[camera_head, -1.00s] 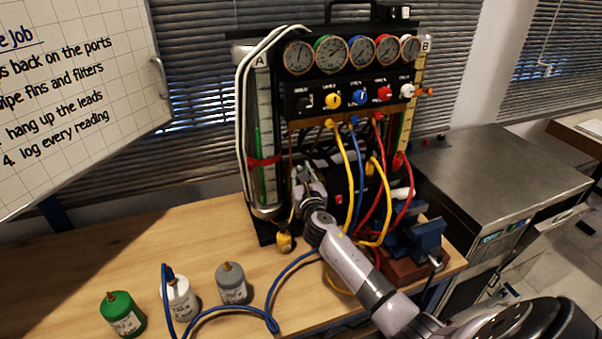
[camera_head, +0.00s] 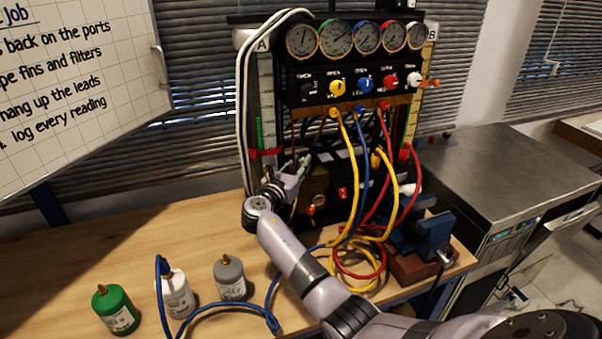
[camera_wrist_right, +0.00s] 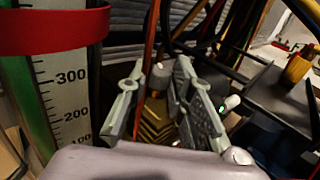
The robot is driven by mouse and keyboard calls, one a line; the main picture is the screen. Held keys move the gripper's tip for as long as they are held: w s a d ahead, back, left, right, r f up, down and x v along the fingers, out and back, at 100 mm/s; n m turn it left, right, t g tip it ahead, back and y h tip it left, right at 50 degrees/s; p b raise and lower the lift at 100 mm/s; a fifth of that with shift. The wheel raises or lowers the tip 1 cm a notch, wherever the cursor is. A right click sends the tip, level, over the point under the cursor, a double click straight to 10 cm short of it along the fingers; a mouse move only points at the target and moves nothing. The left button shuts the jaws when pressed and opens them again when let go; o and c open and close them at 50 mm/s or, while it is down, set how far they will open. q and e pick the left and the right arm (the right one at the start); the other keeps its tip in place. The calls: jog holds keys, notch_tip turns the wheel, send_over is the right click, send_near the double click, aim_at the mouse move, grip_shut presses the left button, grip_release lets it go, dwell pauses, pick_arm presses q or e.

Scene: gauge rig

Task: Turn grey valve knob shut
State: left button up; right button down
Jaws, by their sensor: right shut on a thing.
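My right gripper (camera_head: 298,165) is at the lower left of the gauge rig, just right of the scale tube marked A. In the right wrist view my right gripper (camera_wrist_right: 162,98) has its two grey fingers either side of a small grey knob (camera_wrist_right: 159,74) on a brass fitting (camera_wrist_right: 153,122). It is shut on this knob; the fingers partly hide the fitting. In the head view the wrist and fingers hide the knob. My left gripper is not in view.
The rig carries a row of gauges (camera_head: 365,38) and coloured knobs, including a yellow one (camera_head: 337,87). Yellow, blue and red hoses hang to the right of my gripper. Green (camera_head: 116,310), white (camera_head: 178,295) and grey (camera_head: 229,280) bottles stand on the bench at front left.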

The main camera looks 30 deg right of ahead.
jog(key=m+g+h+b, duration=0.1)
jog(key=g, duration=0.1)
jog(key=m+g+b, duration=0.1)
jog(key=b, duration=0.1)
jog(key=shift+w+a+f+m+g+h, duration=0.15)
jog(key=shift+w+m+g+h, duration=0.15)
jog(key=shift+g+h, duration=0.1)
jog(key=shift+m+g+b, duration=0.4)
jog(key=shift+g+b, duration=0.2)
jog(key=shift+b, duration=0.25)
jog(key=c, duration=1.4)
grip_release()
jog(key=shift+r, duration=0.2)
